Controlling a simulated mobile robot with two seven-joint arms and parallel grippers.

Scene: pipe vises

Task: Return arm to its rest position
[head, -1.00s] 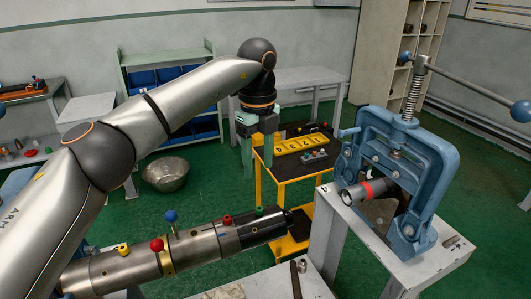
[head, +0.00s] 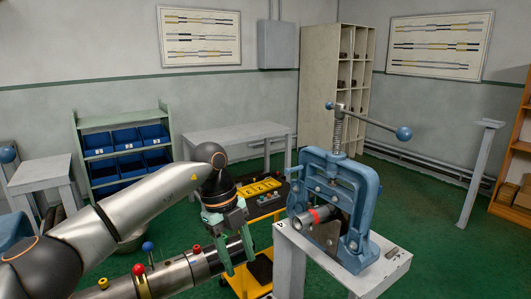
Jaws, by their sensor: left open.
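My left arm comes in from the left. Its gripper (head: 237,258) has green fingers that point down, stand apart and hold nothing that I can see. The fingers overlap the dark right end of a long metal tool (head: 181,275) with red, blue and yellow knobs; I cannot tell whether they touch it. A blue pipe vise (head: 362,232) stands on a light grey stand to the right of the gripper. A short pipe with a red band (head: 318,216) sits in the vise. My right gripper is not in view.
A yellow-framed cart (head: 263,204) with a black top stands just behind the gripper. A grey table (head: 235,134) and a green shelf with blue bins (head: 124,136) stand farther back. A grey post (head: 480,170) stands at right. Green floor is open right of the vise.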

